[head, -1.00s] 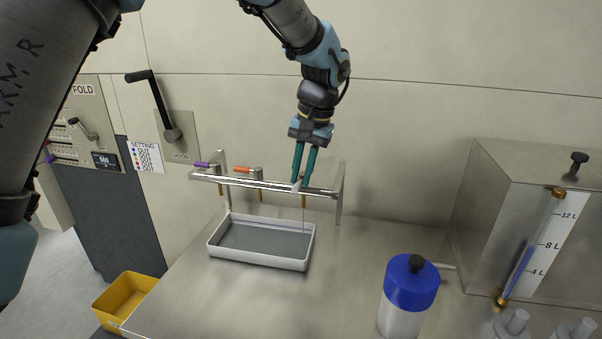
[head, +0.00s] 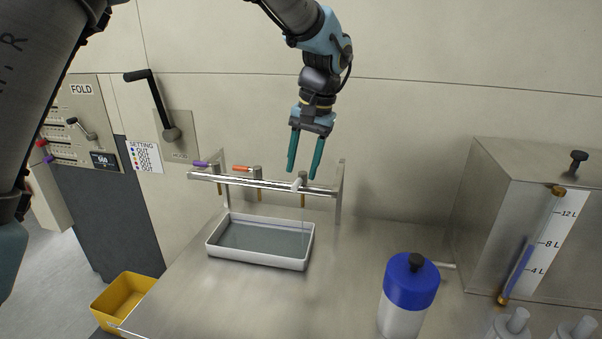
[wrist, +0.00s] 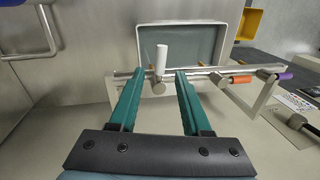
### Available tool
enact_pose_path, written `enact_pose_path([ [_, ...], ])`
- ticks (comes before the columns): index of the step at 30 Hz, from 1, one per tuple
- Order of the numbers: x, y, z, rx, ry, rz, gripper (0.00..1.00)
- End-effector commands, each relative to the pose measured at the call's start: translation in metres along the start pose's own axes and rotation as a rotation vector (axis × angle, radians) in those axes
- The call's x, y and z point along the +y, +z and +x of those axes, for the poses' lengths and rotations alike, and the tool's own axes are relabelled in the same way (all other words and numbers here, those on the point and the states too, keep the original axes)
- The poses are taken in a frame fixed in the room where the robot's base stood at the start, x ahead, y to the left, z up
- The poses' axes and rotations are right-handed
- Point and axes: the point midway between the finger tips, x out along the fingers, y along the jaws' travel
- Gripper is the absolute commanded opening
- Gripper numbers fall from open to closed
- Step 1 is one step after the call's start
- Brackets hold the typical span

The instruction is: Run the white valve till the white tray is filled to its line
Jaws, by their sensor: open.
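The white valve handle (wrist: 162,58) sits on the rail at the right end of the row of taps. In the head view the white valve (head: 299,184) is just below my gripper (head: 304,172), with a thin stream falling from its spout into the white tray. The white tray (head: 262,261) stands on the bench under the rail, with grey-blue liquid in it. A line shows along its inner wall, but I cannot tell the exact level against it. My gripper is open and empty, its teal fingers apart on either side of the valve in the wrist view (wrist: 157,75).
Purple (head: 202,164) and orange (head: 243,168) valves are on the same rail (head: 262,184). A blue-capped bottle (head: 409,282) stands at the front right, beside a steel tank (head: 540,180) with a level gauge. A yellow bin (head: 123,298) is at lower left.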

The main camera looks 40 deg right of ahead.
Motion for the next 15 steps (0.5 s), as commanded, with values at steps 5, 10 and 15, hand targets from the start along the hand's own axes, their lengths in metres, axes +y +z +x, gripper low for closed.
enact_pose_path([
  [5, 0.001, -0.001, -0.035, 0.005, 0.002, 0.0, 0.48],
  [10, 0.001, -0.001, -0.066, 0.004, 0.001, 0.0, 0.48],
  [15, 0.001, 0.0, -0.083, 0.001, 0.001, 0.001, 0.48],
])
